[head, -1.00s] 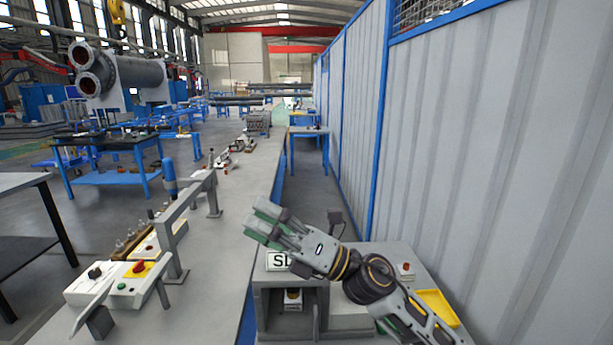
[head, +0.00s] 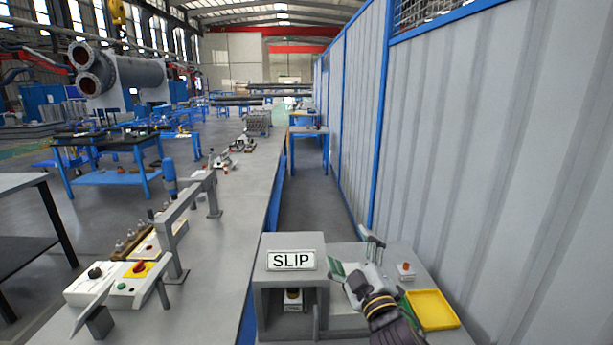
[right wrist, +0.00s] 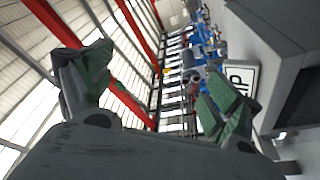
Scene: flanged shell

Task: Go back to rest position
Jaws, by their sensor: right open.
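My right gripper (head: 354,256) is over the right part of the grey workstation with the SLIP sign (head: 291,260). Its two fingers are spread apart, with nothing between them. In the right wrist view the gripper (right wrist: 160,84) also shows both green-padded fingers wide apart and empty. The sign appears there beyond the lower finger, at the right (right wrist: 239,77). My left gripper is out of view.
A yellow tray (head: 432,309) and a small box with a red button (head: 405,269) lie right of my right gripper. A small object (head: 293,297) sits in the station's opening. A long bench (head: 222,250) with control boxes runs along the left; a ribbed wall (head: 490,150) stands right.

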